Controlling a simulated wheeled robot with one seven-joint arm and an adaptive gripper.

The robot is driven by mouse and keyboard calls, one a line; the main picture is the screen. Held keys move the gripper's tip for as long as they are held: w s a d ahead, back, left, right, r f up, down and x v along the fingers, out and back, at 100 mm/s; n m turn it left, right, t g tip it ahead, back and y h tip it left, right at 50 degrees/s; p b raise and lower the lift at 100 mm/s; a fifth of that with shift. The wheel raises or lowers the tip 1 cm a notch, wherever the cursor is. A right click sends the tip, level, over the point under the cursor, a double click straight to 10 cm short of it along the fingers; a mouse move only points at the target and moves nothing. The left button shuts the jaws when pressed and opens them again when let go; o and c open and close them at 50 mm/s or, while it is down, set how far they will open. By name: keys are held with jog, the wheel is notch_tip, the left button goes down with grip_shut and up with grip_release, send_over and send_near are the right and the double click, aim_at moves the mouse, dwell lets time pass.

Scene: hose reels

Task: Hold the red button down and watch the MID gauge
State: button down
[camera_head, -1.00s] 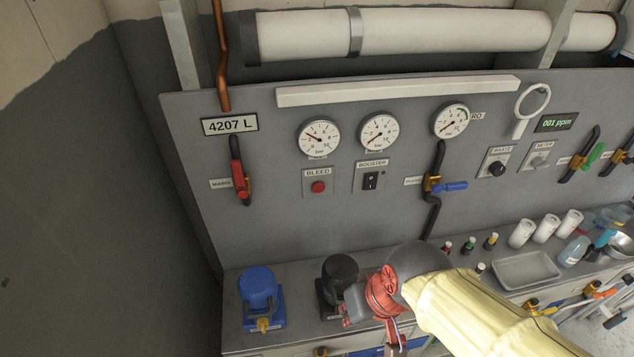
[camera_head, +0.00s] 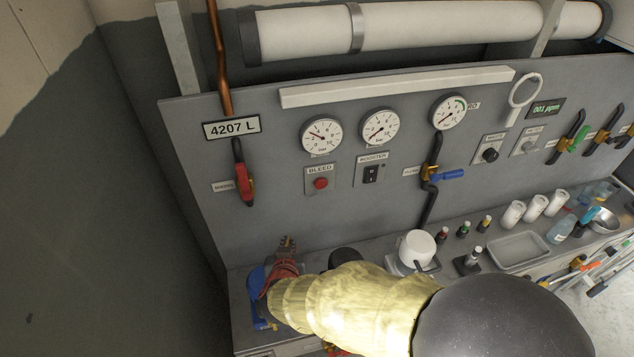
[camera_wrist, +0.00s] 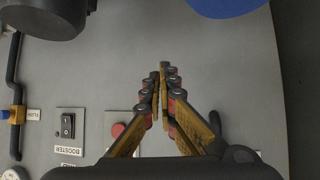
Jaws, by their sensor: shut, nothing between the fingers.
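The red button (camera_head: 320,183) sits on a small grey plate labelled BLEED on the panel. It also shows in the wrist view (camera_wrist: 117,130), beside my fingers. Above it are the left gauge (camera_head: 321,136), the middle gauge (camera_head: 381,127) and the right gauge (camera_head: 448,112); their small labels are unreadable. The middle gauge's needle points lower left, near the low end. The left gauge's needle points upper left. My gripper (camera_head: 287,243) is below and left of the button, over the bench. Its fingers are shut and empty in the wrist view (camera_wrist: 162,70), apart from the button.
A BOOSTER switch (camera_head: 371,174) is right of the button, and a red-handled valve (camera_head: 243,184) is to its left. A blue pump (camera_head: 259,300) stands below my gripper, partly hidden. A black pump (camera_head: 345,258) is mostly behind my arm. The panel around the button is clear.

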aim_at(321, 184)
jog(key=w+d+r+t+h, duration=0.1)
jog(key=d+r+h, duration=0.2)
jog(key=d, duration=0.2)
jog(key=w+d+r+m+t+h, duration=0.1)
jog(key=d+r+h, duration=0.3)
jog(key=d, duration=0.2)
jog(key=shift+w+d+h, duration=0.15)
jog(key=shift+d+h, duration=0.1)
jog(key=shift+h, duration=0.05)
jog(key=shift+r, duration=0.1)
jog(key=w+a+b, duration=0.2)
jog(key=w, duration=0.6)
jog(key=shift+w+a+b, duration=0.2)
jog(key=shift+w+b, duration=0.1)
jog(key=shift+b, duration=0.05)
jog(key=shift+w, duration=0.1)
dwell(0.7)
jog(key=shift+w+a+p, duration=0.15)
jog(key=shift+w+p, duration=0.15)
jog(key=shift+p, duration=0.3)
